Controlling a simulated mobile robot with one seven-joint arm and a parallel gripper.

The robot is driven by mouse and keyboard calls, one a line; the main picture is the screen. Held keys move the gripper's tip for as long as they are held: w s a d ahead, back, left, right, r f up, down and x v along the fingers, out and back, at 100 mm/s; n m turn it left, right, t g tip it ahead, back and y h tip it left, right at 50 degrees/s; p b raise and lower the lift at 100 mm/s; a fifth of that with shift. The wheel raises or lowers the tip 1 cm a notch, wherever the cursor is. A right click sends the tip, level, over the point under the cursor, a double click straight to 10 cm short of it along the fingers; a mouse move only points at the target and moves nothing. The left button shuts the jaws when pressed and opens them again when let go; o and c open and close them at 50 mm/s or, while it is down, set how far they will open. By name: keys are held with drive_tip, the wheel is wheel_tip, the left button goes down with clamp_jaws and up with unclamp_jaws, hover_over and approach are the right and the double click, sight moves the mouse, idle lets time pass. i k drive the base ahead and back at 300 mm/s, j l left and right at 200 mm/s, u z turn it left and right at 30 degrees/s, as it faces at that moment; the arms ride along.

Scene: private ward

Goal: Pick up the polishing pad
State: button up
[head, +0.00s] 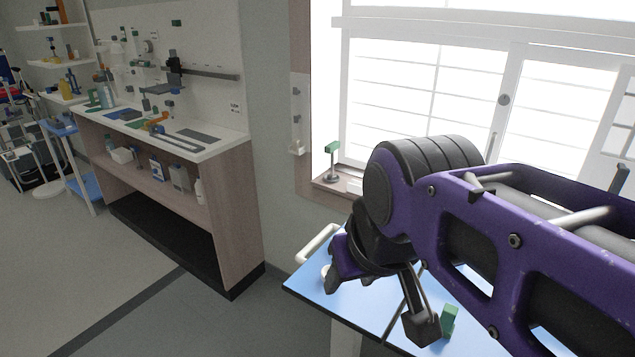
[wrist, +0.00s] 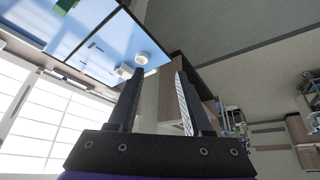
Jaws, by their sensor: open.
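I cannot tell for sure which thing is the polishing pad. A small white round thing (wrist: 141,58) lies near the edge of the blue tabletop (wrist: 92,45) in the wrist view, just beyond my left fingertip; it may be the pad. In the head view a white bit (head: 325,271) shows beside my gripper, mostly hidden. My gripper (wrist: 159,73) is open, with nothing between its fingers. In the head view my gripper (head: 345,281) is over the left end of the blue table (head: 312,283), partly hidden by my own wrist.
A green block (head: 449,320) stands on the blue table by my arm. A white rail (head: 318,243) runs along its left end. A green-topped stand (head: 332,162) is on the windowsill. A cluttered workbench (head: 215,148) stands left; the floor before it is clear.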

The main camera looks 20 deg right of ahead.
sight(450, 312)
drive_tip(key=l+z, duration=0.1)
drive_tip(key=z, duration=1.05)
drive_tip(key=k+l, duration=0.05)
